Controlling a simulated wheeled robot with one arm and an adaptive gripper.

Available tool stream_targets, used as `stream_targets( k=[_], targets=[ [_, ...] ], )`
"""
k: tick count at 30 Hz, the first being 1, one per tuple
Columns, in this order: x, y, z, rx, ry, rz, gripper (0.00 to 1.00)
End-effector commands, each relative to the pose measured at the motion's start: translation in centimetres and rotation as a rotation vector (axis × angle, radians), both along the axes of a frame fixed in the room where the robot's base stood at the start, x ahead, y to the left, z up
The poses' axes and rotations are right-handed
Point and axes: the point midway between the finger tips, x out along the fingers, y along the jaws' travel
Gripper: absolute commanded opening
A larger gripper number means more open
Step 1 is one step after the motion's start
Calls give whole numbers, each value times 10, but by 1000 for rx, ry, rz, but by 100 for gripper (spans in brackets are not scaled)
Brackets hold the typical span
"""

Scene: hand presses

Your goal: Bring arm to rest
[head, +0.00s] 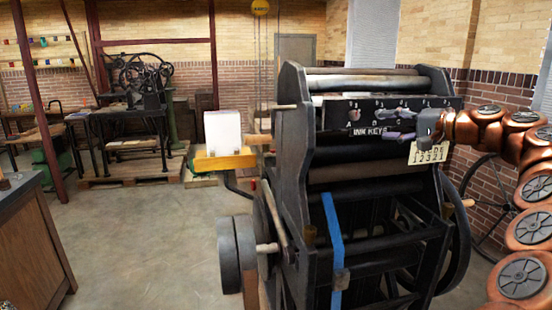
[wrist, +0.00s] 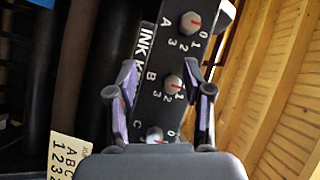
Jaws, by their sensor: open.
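The black hand press (head: 290,150) carries a dark panel (head: 335,115) marked INK KEYS, with several grey knobs along it. My copper-coloured arm comes in from the right, and my gripper (head: 392,136) is just in front of the panel. In the wrist view my gripper (wrist: 168,82) is open and empty. Its purple-padded fingers stand either side of the panel. Knob B (wrist: 173,84) shows between them, apart from both. Knob A (wrist: 191,22) is above, and knob C (wrist: 157,136) is partly hidden by my gripper. Each visible knob has a red pointer line.
A cream card (head: 429,152) with letters and numbers hangs by my gripper. A large wheel (head: 487,205) and brick wall are close on the right. A yellow wooden tray (head: 222,161) juts left of the press. Open floor (head: 150,240) lies left, before a wooden cabinet (head: 35,245).

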Motion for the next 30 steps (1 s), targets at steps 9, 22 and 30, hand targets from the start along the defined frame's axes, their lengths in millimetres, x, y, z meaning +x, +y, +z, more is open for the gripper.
stream_targets(
  k=[9,22,30],
  targets=[
    [-69,127,-26,-164,127,230,51],
    [-205,219,-117,-514,319,439,51],
    [-300,219,-194,-759,467,508,51]
  ],
)
